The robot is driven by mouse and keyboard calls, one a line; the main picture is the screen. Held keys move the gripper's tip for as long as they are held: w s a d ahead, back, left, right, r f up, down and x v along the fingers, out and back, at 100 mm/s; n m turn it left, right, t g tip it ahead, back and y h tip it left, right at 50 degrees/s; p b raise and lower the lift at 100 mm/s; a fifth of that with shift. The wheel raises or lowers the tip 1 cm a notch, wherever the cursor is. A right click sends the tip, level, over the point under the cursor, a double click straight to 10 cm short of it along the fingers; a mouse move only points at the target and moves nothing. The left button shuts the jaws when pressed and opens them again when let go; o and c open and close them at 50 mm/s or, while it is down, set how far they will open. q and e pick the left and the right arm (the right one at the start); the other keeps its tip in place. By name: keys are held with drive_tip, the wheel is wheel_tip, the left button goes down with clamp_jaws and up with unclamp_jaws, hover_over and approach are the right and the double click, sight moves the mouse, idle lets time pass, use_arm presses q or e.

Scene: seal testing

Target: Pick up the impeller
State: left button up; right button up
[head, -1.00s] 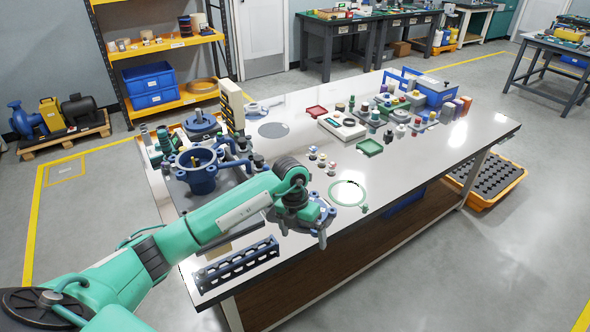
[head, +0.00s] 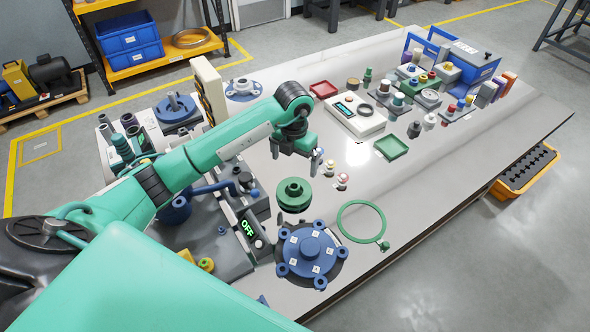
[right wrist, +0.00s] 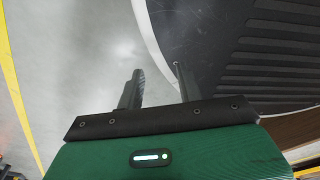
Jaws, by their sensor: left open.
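The impeller appears to be the green round stepped part (head: 293,193), which sits on the white bench near the middle of the head view. My left gripper (head: 295,162) is open and empty, with its fingers pointing down. In the picture it is just above and behind the green part, apart from it. My right gripper (right wrist: 160,82) shows only in the right wrist view. Its two fingers are apart with nothing between them, over the grey floor and a dark ribbed surface.
A blue flanged cover (head: 311,253) lies close in front of the green part. A green ring (head: 343,221) lies to its right. The right bench front is clear.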

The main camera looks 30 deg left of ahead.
use_arm(q)
wheel_tip(320, 180, down, 3)
drive_tip(key=p, duration=0.2)
hover_over(294, 188)
drive_tip(key=s, duration=0.1)
drive_tip(key=f, duration=0.5)
drive_tip(key=shift+d+f, duration=0.2)
drive_tip(key=shift+d, duration=0.15)
drive_tip(key=shift+s+f, duration=0.1)
drive_tip(key=shift+f, duration=0.25)
wheel_tip(294, 188, down, 4)
drive_tip(key=shift+r+p, duration=0.25)
drive_tip(key=shift+p, duration=0.3)
drive_tip(key=shift+f, duration=0.5)
use_arm(e)
drive_tip(key=shift+g, duration=0.3)
drive_tip(key=s+r, duration=0.1)
drive_tip(key=s+d+r, duration=0.1)
drive_tip(key=s+r, duration=0.1)
